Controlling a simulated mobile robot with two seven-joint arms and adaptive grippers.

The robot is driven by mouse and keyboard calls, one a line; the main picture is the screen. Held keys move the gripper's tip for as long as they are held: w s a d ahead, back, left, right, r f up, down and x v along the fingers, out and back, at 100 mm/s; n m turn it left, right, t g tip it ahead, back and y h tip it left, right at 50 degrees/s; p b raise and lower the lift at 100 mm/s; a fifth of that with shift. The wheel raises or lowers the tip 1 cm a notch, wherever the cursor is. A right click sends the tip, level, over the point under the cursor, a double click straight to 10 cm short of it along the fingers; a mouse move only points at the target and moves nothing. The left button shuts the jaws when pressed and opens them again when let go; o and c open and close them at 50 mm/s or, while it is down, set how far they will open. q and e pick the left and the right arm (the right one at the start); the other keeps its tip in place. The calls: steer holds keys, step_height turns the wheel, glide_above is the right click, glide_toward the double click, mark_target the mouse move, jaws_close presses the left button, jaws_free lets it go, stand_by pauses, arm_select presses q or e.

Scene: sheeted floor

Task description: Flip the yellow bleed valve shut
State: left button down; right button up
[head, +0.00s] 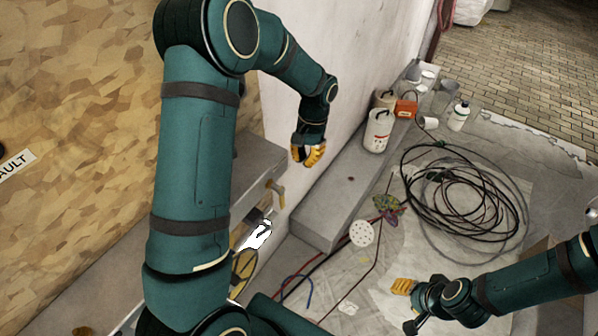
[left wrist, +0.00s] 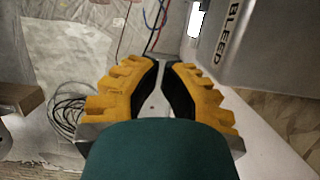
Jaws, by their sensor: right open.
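The yellow bleed valve appears as a tan-yellow lever (head: 276,192) on the side of a grey box against the wall; its exact position is hard to tell. In the left wrist view the word BLEED (left wrist: 228,33) is printed on a grey surface at the upper right, and no yellow lever shows there. My left gripper (head: 308,154) is beyond and above the lever, apart from it, pointing down. In the left wrist view its fingers (left wrist: 165,66) are close together with a narrow gap and nothing between them. My right gripper (head: 408,304) is open and empty, low at the right.
A grey ledge (head: 322,212) runs along the white wall. White canisters (head: 378,131), an orange box (head: 405,108) and a bottle (head: 459,115) stand near its far end. A coiled black cable (head: 465,200) and loose hoses lie on the sheeted floor.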

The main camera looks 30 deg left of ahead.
arm_select(q)
steer(key=s+f, duration=0.6)
steer(key=f, duration=0.2)
steer(key=shift+a+f+b, duration=0.25)
steer(key=shift+f+b, duration=0.05)
steer(key=shift+f, duration=0.05)
arm_select(e)
steer(key=shift+f, duration=0.35)
steer(key=shift+s, duration=0.1)
arm_select(q)
steer(key=shift+s, duration=0.2)
arm_select(e)
steer(key=shift+r, duration=0.1)
arm_select(q)
steer(key=shift+f+g, duration=0.1)
steer(key=shift+g, duration=0.4)
arm_select(e)
steer(key=shift+w+r, duration=0.15)
steer(key=shift+w, duration=0.4)
arm_select(q)
steer(key=shift+s+p, duration=0.1)
steer(key=shift+p, duration=0.2)
arm_select(e)
steer(key=shift+w+r, duration=0.1)
steer(key=shift+w, duration=0.1)
